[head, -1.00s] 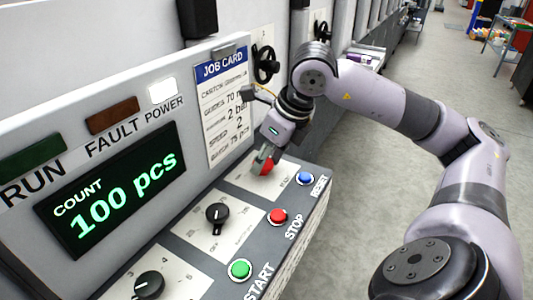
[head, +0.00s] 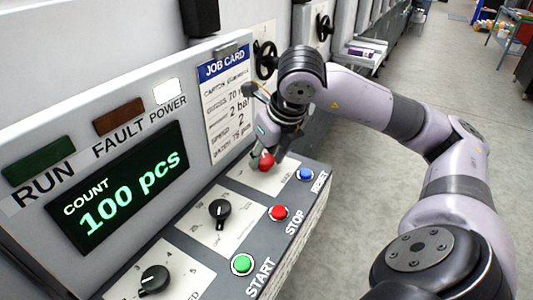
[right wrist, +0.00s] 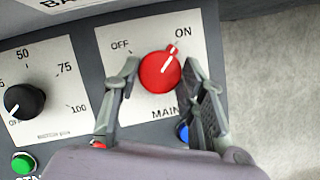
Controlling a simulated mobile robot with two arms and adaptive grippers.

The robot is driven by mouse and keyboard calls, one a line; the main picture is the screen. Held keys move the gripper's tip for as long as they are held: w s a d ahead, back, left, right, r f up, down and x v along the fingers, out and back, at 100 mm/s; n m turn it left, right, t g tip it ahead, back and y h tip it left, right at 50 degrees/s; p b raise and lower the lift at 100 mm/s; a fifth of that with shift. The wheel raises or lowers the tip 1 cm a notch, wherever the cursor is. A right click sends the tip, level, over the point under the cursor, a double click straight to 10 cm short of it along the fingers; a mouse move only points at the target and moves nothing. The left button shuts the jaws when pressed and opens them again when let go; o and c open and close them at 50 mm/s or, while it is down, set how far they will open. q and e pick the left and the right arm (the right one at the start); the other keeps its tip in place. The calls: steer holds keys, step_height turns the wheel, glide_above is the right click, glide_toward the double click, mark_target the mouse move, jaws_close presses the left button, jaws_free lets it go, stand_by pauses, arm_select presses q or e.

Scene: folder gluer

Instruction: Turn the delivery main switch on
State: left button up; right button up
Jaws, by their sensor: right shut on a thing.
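The delivery main switch is a red rotary knob (right wrist: 158,75) on a white plate marked OFF, ON and MAIN in the right wrist view. Its white pointer line aims up and slightly right, toward the ON mark. In the head view the red knob (head: 265,161) shows partly at the far end of the sloping panel. My right gripper (right wrist: 160,80) has one finger on each side of the knob and is shut on it. The right gripper (head: 268,150) reaches down to the knob in the head view. My left gripper is not in view.
Near the switch are a blue RESET button (head: 305,174), a red STOP button (head: 278,212), a green START button (head: 242,264) and a black knob (head: 220,210). The count display (head: 120,190) reads 100 pcs. The white POWER lamp (head: 167,91) looks bright. A job card (head: 228,105) stands behind.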

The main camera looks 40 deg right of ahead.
steer(key=o, duration=1.1)
steer(key=v, duration=1.2)
